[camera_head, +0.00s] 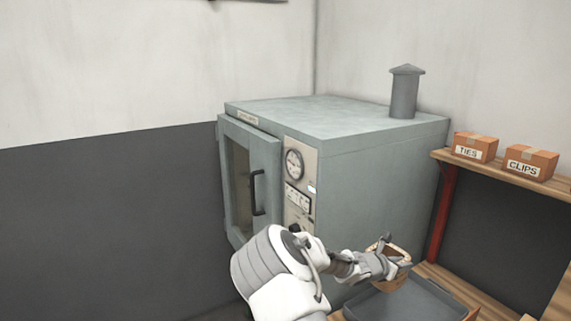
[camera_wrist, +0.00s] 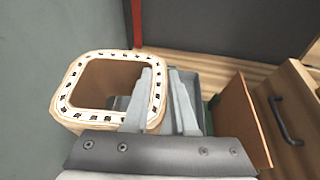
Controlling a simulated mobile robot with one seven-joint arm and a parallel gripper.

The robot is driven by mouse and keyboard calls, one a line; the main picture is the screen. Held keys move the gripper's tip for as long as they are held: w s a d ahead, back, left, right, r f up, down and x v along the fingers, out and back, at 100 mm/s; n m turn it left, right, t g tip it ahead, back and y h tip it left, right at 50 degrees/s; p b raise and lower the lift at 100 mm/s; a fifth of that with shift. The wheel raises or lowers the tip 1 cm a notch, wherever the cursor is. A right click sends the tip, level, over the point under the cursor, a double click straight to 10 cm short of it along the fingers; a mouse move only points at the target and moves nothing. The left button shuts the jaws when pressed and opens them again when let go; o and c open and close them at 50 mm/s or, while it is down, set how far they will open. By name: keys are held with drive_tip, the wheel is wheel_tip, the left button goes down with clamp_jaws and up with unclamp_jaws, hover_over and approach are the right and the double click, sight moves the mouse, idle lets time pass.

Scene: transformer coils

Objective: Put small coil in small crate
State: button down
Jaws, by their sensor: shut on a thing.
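A tan, square-looking hollow coil with rounded corners and a pale rim with dark marks (camera_wrist: 68,101) fills the left of the wrist view. My gripper (camera_wrist: 162,70) is shut on the coil's right wall, one finger inside the opening and one outside. In the head view, my gripper (camera_head: 384,262) holds the coil (camera_head: 386,281) above a dark grey tray (camera_head: 425,296) at the lower right. The tray partly shows behind the fingers in the wrist view. I cannot make out a crate clearly marked as the small one.
A large grey-green oven (camera_head: 380,180) with a handled door stands just behind my arm. A wooden shelf (camera_head: 500,175) to the right carries boxes labelled TIES (camera_head: 475,147) and CLIPS (camera_head: 531,162). A brown upright panel (camera_wrist: 243,118) and a wooden front with a dark handle (camera_wrist: 288,122) lie right of my gripper.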

drive_tip(key=s+a+f+b, duration=0.2)
drive_tip(key=s+a+f, duration=0.1)
drive_tip(key=s+a, duration=0.5)
drive_tip(key=s+a+f+b, duration=0.3)
drive_tip(key=s+a, duration=0.5)
drive_tip(key=a, duration=0.3)
drive_tip(key=shift+a+f+n+t, duration=0.15)
drive_tip(key=shift+f+n+t, duration=0.25)
drive_tip(key=shift+f, duration=0.2)
